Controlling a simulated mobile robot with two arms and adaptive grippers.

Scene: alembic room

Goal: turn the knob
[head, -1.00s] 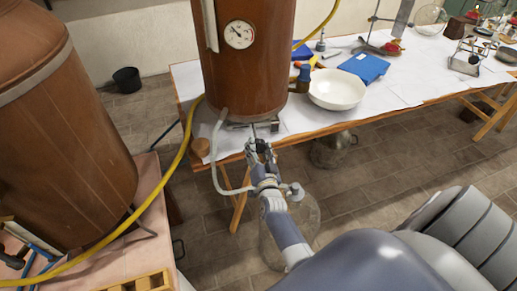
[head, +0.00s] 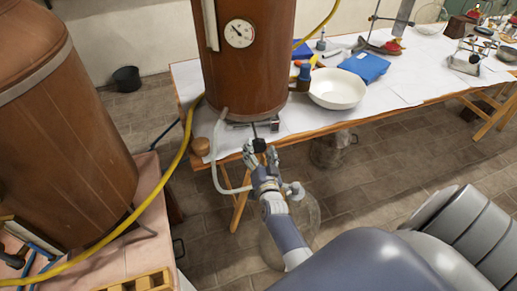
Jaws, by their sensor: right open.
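A small black knob (head: 259,145) sits at the end of a thin rod below the front of the tall copper vessel (head: 250,85), near the table's front edge. My right gripper (head: 260,153) is open just in front of the knob, with its fingertips spread to either side of it. The fingers partly overlap the knob's sides, and I cannot tell whether they touch it. My left gripper is not in view.
A grey hose hangs from the vessel beside my right gripper, and a round glass flask (head: 305,215) stands below. A white bowl (head: 337,88) and blue book (head: 364,66) lie on the table. Another large copper vessel (head: 60,150) stands left.

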